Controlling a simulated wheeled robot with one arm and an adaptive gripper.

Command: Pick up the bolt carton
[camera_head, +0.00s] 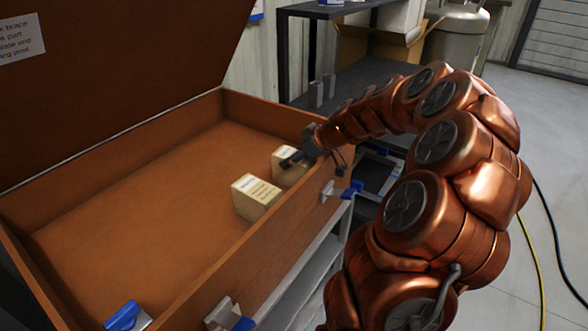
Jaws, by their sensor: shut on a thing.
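Two small cream cartons with printed labels are in the brown open chest (130,205). The nearer carton (257,198) stands on the chest floor close to the front wall. The farther carton (279,171) is just behind it, to the right. My gripper (290,161) reaches over the chest's right wall and is shut on the farther carton. Its fingers hide part of that carton, and I cannot tell whether its base touches the floor. The labels are too small to read, so I cannot tell which is the bolt carton.
The chest's raised lid (110,75) stands at the back left. Blue-handled latches (343,191) stick out along the front. A dark shelf (355,85) with an open cardboard box (378,48) is behind. The chest's left floor is clear. Hoses lie on the right floor.

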